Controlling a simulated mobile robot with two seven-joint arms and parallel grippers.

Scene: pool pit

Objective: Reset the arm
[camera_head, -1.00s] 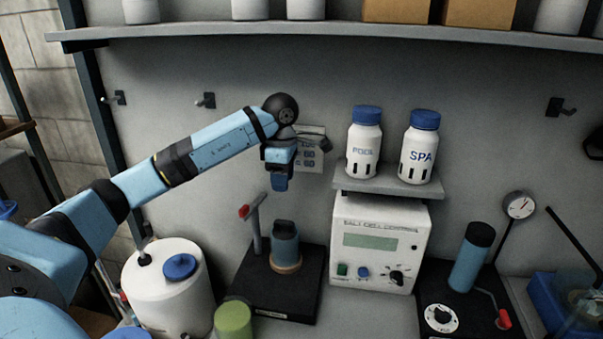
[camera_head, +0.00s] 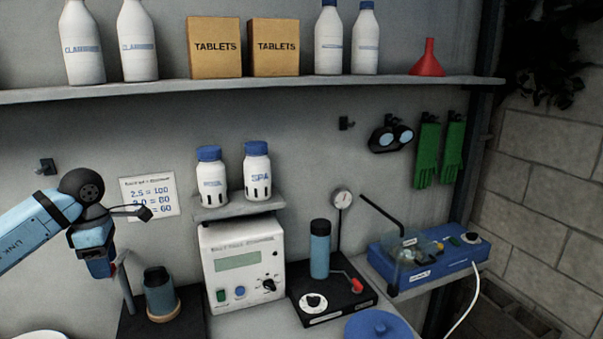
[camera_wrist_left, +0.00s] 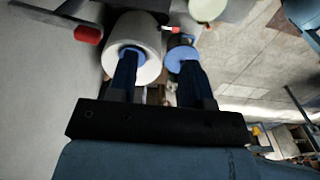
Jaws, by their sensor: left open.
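My left arm comes in from the left in the head view. Its gripper (camera_head: 103,264) points down in front of the wall, left of the white control box (camera_head: 243,262). In the left wrist view the two dark blue fingers (camera_wrist_left: 157,82) are apart with nothing between them. Beyond the fingers are a white container (camera_wrist_left: 133,40) with a blue cap and another round blue lid (camera_wrist_left: 182,58); the fingers overlap both in that view, and I cannot tell the distance. My right gripper is not in view.
A dark stand with a blue-grey cylinder (camera_head: 161,294) is just below my left gripper. Two white bottles (camera_head: 257,173) stand on a small ledge above the control box. A long shelf (camera_head: 280,85) crosses above. A blue device (camera_head: 428,262) sits at the right.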

